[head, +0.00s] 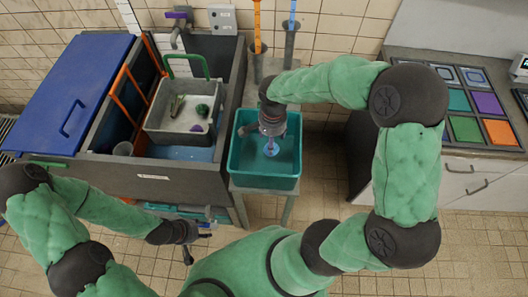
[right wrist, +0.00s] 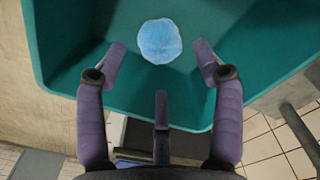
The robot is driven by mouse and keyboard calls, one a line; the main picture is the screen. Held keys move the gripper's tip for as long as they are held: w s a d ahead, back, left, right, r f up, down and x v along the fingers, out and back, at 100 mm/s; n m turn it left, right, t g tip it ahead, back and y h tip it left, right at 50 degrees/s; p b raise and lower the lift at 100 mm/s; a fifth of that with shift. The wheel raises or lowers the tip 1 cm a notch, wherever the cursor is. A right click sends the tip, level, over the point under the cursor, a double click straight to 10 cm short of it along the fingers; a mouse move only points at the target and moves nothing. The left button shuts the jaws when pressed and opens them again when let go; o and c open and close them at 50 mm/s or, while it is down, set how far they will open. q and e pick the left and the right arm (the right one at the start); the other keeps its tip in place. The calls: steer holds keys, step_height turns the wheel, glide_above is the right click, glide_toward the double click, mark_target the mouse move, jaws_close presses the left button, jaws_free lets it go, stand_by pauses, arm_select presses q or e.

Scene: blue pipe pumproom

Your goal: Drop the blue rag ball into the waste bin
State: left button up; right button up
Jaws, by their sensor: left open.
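My right gripper (head: 271,133) points down over the tub. In the right wrist view its purple fingers (right wrist: 161,55) are spread, with gaps on both sides of the ball; no contact shows. My left gripper (head: 196,243) is open and empty, low in front of the grey sink unit.
A grey sink unit (head: 150,172) with a blue lid (head: 75,90) stands at the left. A grey basket (head: 185,120) with a green handle sits in it. A counter with coloured tiles (head: 465,128) is at the right. Tiled floor is clear at front right.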

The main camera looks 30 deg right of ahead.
stand_by(0.3)
step_height(320, 180, up, 12)
stand_by(0.5)
stand_by(0.4)
